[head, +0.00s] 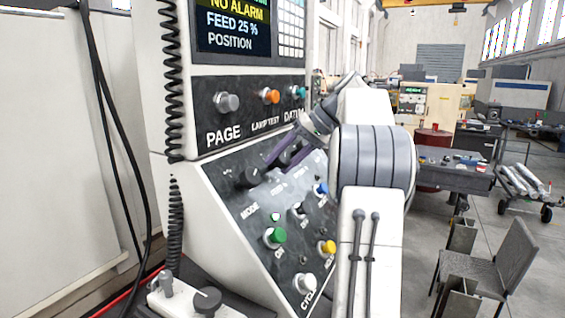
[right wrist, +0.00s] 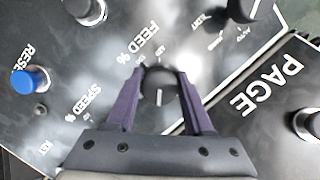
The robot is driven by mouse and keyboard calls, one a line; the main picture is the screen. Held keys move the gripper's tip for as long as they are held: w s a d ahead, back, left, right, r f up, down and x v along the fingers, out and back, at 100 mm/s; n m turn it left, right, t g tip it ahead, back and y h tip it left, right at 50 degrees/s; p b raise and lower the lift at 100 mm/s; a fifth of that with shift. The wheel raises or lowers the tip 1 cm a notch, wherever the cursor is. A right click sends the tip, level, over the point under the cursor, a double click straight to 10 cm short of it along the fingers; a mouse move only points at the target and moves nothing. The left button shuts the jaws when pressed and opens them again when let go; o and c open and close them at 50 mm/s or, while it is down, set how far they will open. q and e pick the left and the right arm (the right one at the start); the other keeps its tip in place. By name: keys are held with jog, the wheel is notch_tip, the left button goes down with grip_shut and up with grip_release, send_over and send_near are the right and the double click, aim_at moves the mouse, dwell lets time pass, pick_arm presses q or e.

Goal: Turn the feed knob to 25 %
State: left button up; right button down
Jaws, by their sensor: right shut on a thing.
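The feed knob (right wrist: 161,88) is a dark round knob with a white line, under the upside-down "FEED %" lettering in the right wrist view. Its white line points down in that picture. My right gripper (right wrist: 161,76) has its purple fingers shut on the knob, one on each side. In the head view the right gripper (head: 283,152) reaches the sloped panel from the right and largely hides the knob. The screen (head: 232,27) reads "NO ALARM" and "FEED 25 %". My left gripper is not in view.
A dark mode knob (head: 250,177) sits left of my right fingers. A green button (head: 275,237), a yellow button (head: 327,247) and a blue button (head: 320,188) are lower on the panel. A coiled black cable (head: 173,90) hangs at the left. A chair (head: 490,262) stands at the right.

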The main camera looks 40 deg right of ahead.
jog(key=shift+n, duration=0.4)
jog(key=shift+c, duration=1.7)
grip_release()
jog(key=p+v, duration=0.2)
jog(key=v, duration=0.8)
jog(key=shift+r, duration=0.25)
jog(key=shift+s, duration=0.15)
